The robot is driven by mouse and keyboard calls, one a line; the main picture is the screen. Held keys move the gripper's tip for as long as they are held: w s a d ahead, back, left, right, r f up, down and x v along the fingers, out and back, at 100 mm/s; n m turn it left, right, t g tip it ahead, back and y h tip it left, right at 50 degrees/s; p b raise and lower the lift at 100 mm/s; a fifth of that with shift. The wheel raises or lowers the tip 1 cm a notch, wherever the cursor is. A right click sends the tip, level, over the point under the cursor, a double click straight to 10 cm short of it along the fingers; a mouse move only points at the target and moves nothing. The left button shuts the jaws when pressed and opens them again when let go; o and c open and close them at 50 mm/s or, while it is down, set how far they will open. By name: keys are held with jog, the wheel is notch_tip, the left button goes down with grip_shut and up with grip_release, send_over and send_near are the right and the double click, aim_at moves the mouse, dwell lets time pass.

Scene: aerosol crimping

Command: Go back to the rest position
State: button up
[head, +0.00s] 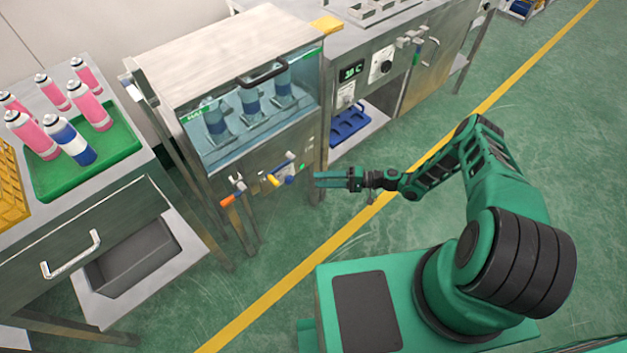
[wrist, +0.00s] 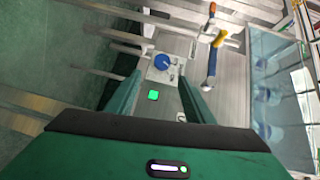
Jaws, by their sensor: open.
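My gripper (head: 329,180) is open with nothing between its fingers. It is held out in front of the lower right of the crimping machine (head: 190,75), near its control panel. In the wrist view my gripper's two fingers (wrist: 160,105) stand apart, with a blue knob (wrist: 163,62) and a lit green button (wrist: 153,95) on the panel visible beyond them. A lever with a blue and yellow grip (head: 285,176) also shows on the panel, and I cannot tell whether the fingers touch anything.
Several blue cans (head: 250,101) stand behind the machine's clear front. At left, a green tray (head: 115,145) holds pink cans and one blue and white can (head: 72,143). A bench with a temperature display (head: 352,71) stands at right.

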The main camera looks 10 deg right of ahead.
jog(key=shift+d, duration=0.25)
jog(key=shift+r, duration=0.1)
dwell(0.3)
